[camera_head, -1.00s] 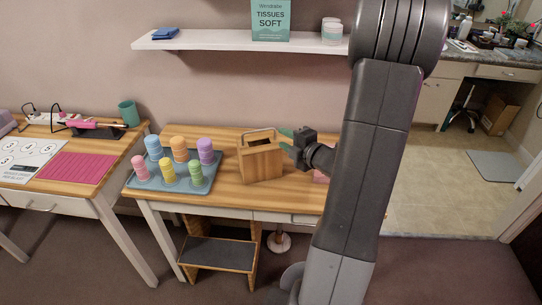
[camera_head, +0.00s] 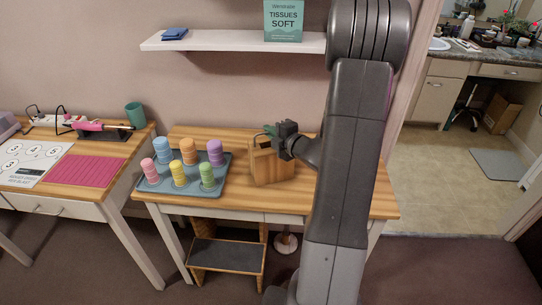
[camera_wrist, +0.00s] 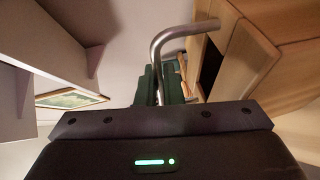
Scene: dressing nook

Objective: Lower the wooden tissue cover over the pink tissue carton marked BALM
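My gripper (camera_head: 270,134) is at the handle from the right. In the wrist view, the dark green fingers (camera_wrist: 160,88) are close together with the bent metal handle (camera_wrist: 186,31) running between them, and the cover (camera_wrist: 262,65) shows at the right. The fingers look shut on the handle. The pink carton marked BALM is not visible now; my arm hides that part of the table.
A blue-grey tray (camera_head: 220,182) with several coloured stacks stands left of the cover. A white shelf (camera_head: 225,42) with a green tissue box (camera_head: 283,20) is on the wall above. A step stool (camera_head: 228,255) is under the table (camera_head: 215,208). Another desk is at the left.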

